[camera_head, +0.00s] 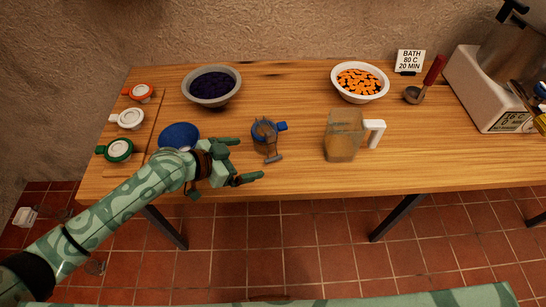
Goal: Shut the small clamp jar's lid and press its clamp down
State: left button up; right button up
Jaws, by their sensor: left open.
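The small clamp jar (264,132) stands on the wooden table, just left of the middle of the view. A blue tab shows at its right side, and a grey wire clamp with a crossbar (274,158) hangs out on its near side. How far its lid is open is hard to tell at this size. My left gripper (250,160) comes in from the left, its green fingers spread and empty. It is near the table's front edge, left of the jar and apart from it. My right gripper is not in view.
A blue bowl (180,134) is partly behind my left arm. A jug (344,138) stands right of the jar, with bare table between. Several lids lie left.

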aim_at(255, 141)
pick_arm(q)
jog(key=w+a, duration=0.1)
jog(key=w+a+n, duration=0.1)
jog(key=w, duration=0.1)
jog(key=shift+r, duration=0.4)
jog(key=shift+w, duration=0.3)
jog(key=b+x, duration=0.4)
jog(key=x, duration=0.4)
jog(key=shift+w+d+b, duration=0.15)
jog(key=shift+w+b, duration=0.05)
jog(key=shift+b, duration=0.1)
jog(key=shift+w+d+f+b, duration=0.2)
jog(key=shift+w+d+b, duration=0.2)
jog(key=shift+d, duration=0.15)
